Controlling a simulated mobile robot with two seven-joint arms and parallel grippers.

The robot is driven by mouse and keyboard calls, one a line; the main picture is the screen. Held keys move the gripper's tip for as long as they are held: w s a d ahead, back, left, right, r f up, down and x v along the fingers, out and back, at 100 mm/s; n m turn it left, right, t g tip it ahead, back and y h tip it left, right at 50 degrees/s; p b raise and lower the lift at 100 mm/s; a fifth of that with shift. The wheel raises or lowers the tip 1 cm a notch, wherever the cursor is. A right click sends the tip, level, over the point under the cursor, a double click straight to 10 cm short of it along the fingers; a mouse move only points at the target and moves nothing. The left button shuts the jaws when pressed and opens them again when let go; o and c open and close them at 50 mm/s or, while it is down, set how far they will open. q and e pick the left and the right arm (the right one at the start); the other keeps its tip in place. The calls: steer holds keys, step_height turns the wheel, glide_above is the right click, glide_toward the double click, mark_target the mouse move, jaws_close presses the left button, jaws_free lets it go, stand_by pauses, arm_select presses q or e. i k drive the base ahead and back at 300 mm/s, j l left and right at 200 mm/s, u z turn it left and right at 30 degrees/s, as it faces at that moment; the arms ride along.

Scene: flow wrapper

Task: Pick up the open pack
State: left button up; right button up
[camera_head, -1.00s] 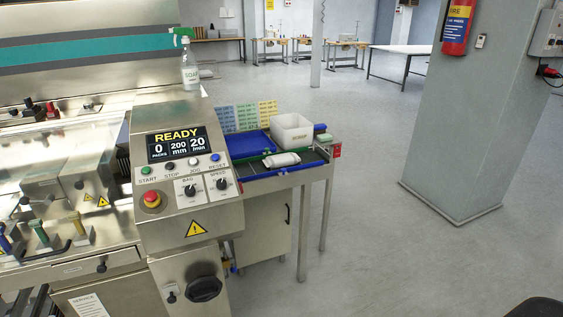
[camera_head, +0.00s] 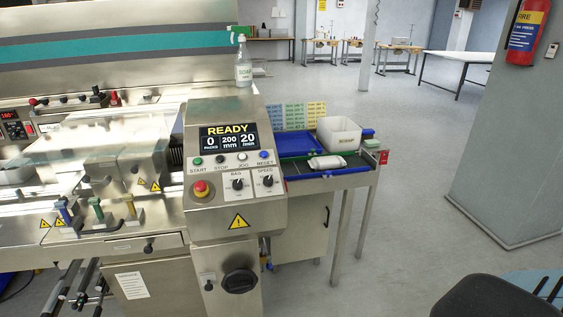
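A white pack (camera_head: 326,162) lies on the dark outfeed belt (camera_head: 300,169) at the right end of the flow wrapper, between a green rail and a blue rail. It is small in this view, and I cannot tell whether it is open. Neither of my grippers is in view.
The control panel (camera_head: 236,165) reads READY and stands left of the belt. A white bin (camera_head: 339,134) and a blue tray (camera_head: 290,144) sit behind the pack. Floor is clear right of the outfeed table; a dark chair (camera_head: 490,298) is at lower right.

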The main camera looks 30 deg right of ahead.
mark_target(333, 161)
steer(key=l+u, duration=0.75)
steer(key=u, duration=0.15)
steer(key=k+l+u, duration=0.2)
steer(key=l, duration=0.25)
steer(key=l+u, duration=0.2)
steer(key=l, duration=0.25)
steer(key=k+l+u, duration=0.1)
steer(key=l, duration=0.2)
steer(key=k+l, duration=0.15)
steer(key=l, duration=0.15)
steer(key=k+l+u, duration=0.15)
steer(key=l, duration=0.15)
steer(key=k+l, duration=0.15)
steer(key=l, duration=0.2)
steer(key=k+l, duration=0.15)
steer(key=l, duration=0.2)
steer(key=k+l, duration=0.15)
steer(key=l, duration=0.2)
steer(key=k+l+u, duration=0.1)
steer(key=l, duration=0.25)
steer(key=k+l, duration=0.2)
steer(key=l, duration=0.15)
